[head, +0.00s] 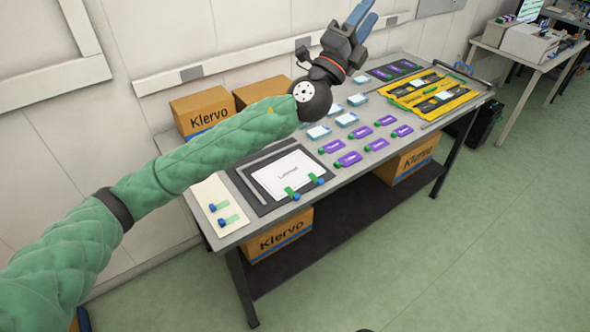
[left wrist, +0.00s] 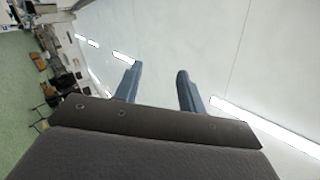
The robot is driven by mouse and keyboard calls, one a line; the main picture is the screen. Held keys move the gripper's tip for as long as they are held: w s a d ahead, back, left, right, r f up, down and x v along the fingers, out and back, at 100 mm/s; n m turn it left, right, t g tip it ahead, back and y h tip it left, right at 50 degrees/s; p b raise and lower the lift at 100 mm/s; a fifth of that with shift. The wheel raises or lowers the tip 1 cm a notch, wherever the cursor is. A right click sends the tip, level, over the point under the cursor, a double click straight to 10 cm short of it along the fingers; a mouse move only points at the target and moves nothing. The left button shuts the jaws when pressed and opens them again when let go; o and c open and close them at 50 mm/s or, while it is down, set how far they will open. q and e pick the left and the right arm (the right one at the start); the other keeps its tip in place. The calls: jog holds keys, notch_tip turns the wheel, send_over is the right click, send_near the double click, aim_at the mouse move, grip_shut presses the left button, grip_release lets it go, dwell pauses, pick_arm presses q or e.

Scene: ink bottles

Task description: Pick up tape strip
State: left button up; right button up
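Two green strips with blue ends, which look like tape strips, lie on a cream board (head: 207,190) at the table's near left end: an upper strip (head: 220,206) and a lower strip (head: 229,219). Two similar strips (head: 290,192) and (head: 317,179) lie at the lower edge of a white sheet (head: 283,172) on a dark mat (head: 246,192). My left gripper (head: 366,17) is raised high above the table's back, pointing up, far from the strips. In the left wrist view its two blue fingers (left wrist: 159,72) are apart with nothing between. My right gripper is out of view.
Several purple-labelled items (head: 348,159) and pale blue-edged pieces (head: 318,131) fill the table's middle. A yellow tray (head: 464,97) lies at the far right. Klervo boxes stand behind (head: 200,107) and under the table (head: 281,236). My left arm hides part of the tabletop.

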pick_arm(q)
jog(key=s+d+f+m+g+h, duration=0.3)
jog(key=d+f+m+g, duration=0.5)
jog(key=m+g, duration=0.5)
jog(key=m+g+y+p, duration=0.2)
jog(key=m+g+y, duration=0.2)
jog(key=y, duration=1.9)
send_over(298, 195)
jog(key=s, duration=0.1)
jog(key=shift+d+f, duration=0.2)
jog(key=shift+f, duration=18.7)
jog(key=f+p, duration=0.1)
jog(key=f, duration=0.1)
jog(key=f+p, duration=0.1)
jog(key=shift+w+f+p, duration=0.35)
jog(key=shift+w+f, duration=0.05)
jog(key=shift+w+a+f, duration=0.1)
jog(key=shift+f, duration=0.55)
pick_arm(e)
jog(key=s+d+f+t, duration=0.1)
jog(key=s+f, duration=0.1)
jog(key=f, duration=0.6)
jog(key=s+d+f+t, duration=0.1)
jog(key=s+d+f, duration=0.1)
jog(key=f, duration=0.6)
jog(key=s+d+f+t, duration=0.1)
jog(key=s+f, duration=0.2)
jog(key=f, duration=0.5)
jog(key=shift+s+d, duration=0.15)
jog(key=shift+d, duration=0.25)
